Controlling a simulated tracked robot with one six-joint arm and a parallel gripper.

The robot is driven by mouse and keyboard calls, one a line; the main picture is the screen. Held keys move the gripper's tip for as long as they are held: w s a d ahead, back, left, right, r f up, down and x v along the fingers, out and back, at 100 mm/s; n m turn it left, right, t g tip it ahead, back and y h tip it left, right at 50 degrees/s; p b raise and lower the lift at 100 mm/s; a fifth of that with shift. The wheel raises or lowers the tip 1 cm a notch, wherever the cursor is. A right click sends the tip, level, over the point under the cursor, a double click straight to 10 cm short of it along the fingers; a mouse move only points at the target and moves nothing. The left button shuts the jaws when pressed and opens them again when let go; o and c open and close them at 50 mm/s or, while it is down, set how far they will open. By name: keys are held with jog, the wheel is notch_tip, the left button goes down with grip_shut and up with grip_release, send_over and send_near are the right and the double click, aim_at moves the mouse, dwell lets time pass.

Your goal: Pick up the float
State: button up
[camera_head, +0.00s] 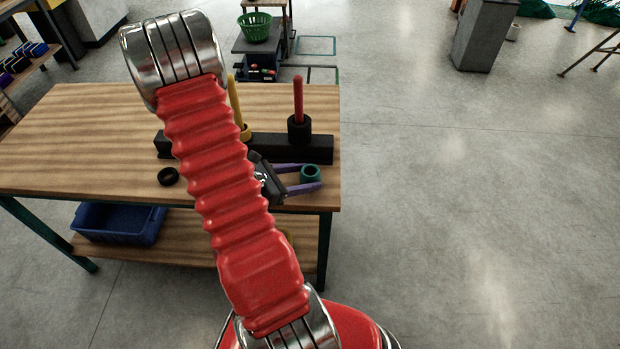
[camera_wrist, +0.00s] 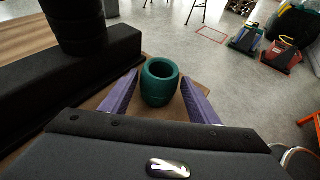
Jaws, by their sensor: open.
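The float is most likely the teal ring-shaped piece (camera_head: 310,172) near the right front corner of the wooden table; it also shows in the wrist view (camera_wrist: 160,84), upright with its hole facing up. My gripper (camera_head: 318,175) has purple fingers and is open. In the wrist view its fingers (camera_wrist: 160,92) stand on either side of the teal piece, with a gap visible on each side near the tips. A black ring (camera_head: 168,176) lies on the table to the left. My red arm hides part of the table.
A black bar (camera_head: 270,147) on the table (camera_head: 80,140) carries a red peg (camera_head: 298,100) with a black ring at its base and a yellow peg (camera_head: 235,105). A blue bin (camera_head: 120,222) sits on the lower shelf.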

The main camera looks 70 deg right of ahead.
jog(key=shift+s+d+f, duration=0.1)
jog(key=shift+s+d, duration=0.1)
jog(key=shift+d, duration=0.05)
jog(key=shift+s, duration=0.1)
jog(key=shift+x, duration=2.55)
jog(key=shift+c, duration=0.6)
jog(key=c, duration=0.7)
jog(key=shift+r, duration=0.2)
notch_tip(320, 180, up, 10)
jog(key=shift+f, duration=0.15)
